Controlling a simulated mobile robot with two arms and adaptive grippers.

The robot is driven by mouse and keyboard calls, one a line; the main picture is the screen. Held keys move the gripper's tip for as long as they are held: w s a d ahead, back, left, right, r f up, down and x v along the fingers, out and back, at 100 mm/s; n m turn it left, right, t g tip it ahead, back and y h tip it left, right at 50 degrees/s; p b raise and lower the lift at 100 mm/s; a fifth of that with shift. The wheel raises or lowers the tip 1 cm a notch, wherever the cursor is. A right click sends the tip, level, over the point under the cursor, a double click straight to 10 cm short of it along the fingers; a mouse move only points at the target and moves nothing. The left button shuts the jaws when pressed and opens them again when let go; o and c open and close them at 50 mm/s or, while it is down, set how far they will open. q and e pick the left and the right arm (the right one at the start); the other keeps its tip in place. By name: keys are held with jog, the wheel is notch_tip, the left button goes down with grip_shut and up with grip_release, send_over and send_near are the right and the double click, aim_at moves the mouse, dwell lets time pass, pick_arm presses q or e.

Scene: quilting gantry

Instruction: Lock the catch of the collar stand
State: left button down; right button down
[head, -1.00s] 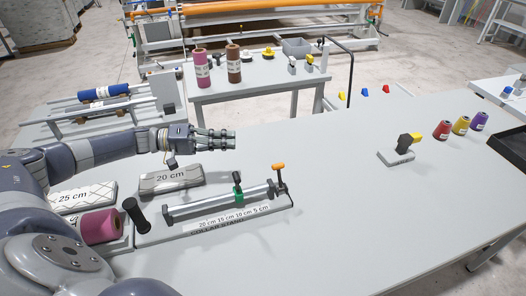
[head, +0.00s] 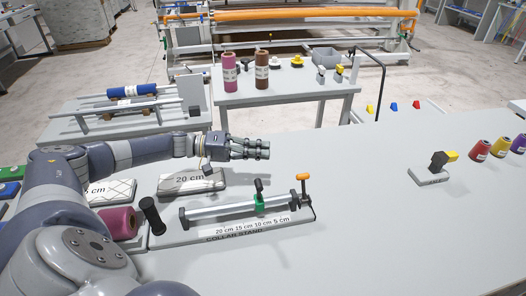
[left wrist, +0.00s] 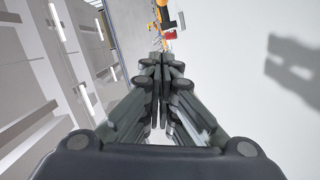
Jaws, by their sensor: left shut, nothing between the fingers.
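The collar stand (head: 216,235) lies on the near table, with a metal rod along it and size marks from 20 cm to 5 cm. An orange-topped black post (head: 303,180) stands at the rod's right end. I cannot tell whether the catch is locked. My left gripper (head: 268,150) is shut and empty, pointing right behind the stand and apart from it. Its shut fingers also show in the left wrist view (left wrist: 161,65). My right gripper is not in view.
A 20 cm block (head: 192,184) lies below my left forearm. A small black-and-yellow device (head: 435,168) and several spools (head: 480,150) stand at right. The table between is clear.

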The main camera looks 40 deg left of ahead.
aim_at(303, 187)
pick_arm(q)
jog(key=w+d+f+p, duration=0.1)
jog(key=d+p, duration=0.2)
jog(key=d, duration=0.6)
jog(key=shift+w+f, duration=0.3)
jog(key=shift+w, duration=0.1)
jog(key=shift+a, duration=0.1)
jog(key=shift+s+d+r+m+p, duration=0.3)
jog(key=shift+r+m+p, duration=0.15)
jog(key=shift+p, duration=0.35)
jog(key=shift+y, duration=0.3)
